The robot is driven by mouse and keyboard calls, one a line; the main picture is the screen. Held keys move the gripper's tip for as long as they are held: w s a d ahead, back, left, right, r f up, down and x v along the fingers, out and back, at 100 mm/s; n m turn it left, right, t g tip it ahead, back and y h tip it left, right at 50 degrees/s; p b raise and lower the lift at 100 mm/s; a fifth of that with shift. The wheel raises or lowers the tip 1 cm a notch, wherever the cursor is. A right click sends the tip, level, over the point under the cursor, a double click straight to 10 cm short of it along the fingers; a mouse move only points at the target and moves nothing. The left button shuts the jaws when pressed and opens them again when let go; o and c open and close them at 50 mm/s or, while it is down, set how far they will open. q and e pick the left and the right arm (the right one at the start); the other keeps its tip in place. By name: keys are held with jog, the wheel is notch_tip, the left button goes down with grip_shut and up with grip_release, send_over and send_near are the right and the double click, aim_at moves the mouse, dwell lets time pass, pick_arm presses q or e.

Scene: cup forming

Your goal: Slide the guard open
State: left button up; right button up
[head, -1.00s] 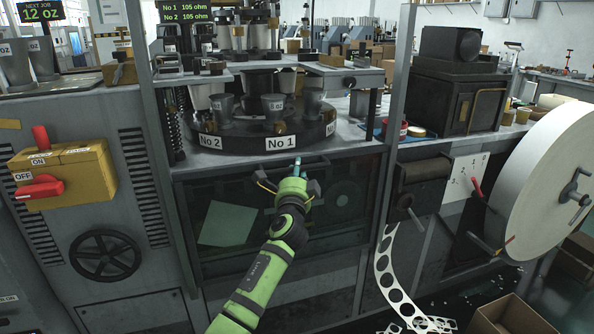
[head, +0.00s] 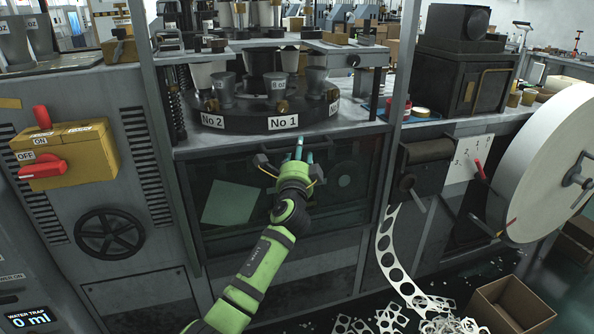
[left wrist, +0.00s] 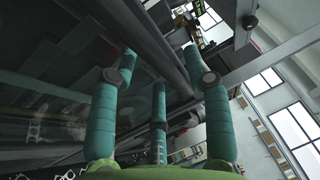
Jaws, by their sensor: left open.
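The guard looks like the dark see-through panel (head: 222,172) in the machine front, below the shelf with the turntable. My left gripper (head: 300,146) is open in front of the panel's upper edge, just below the No 1 label. Contact with the panel cannot be told. My right gripper is not in view.
The round turntable (head: 247,125) with several grey cups is above the gripper. A yellow switch box (head: 85,150) and a handwheel (head: 110,234) are at left. A paper reel (head: 550,170), a punched strip (head: 389,250) and an open cardboard box (head: 510,305) are at right.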

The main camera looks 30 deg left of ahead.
pick_arm(q)
jog(key=v, duration=1)
jog(key=shift+s, duration=0.2)
jog(key=shift+d, duration=0.1)
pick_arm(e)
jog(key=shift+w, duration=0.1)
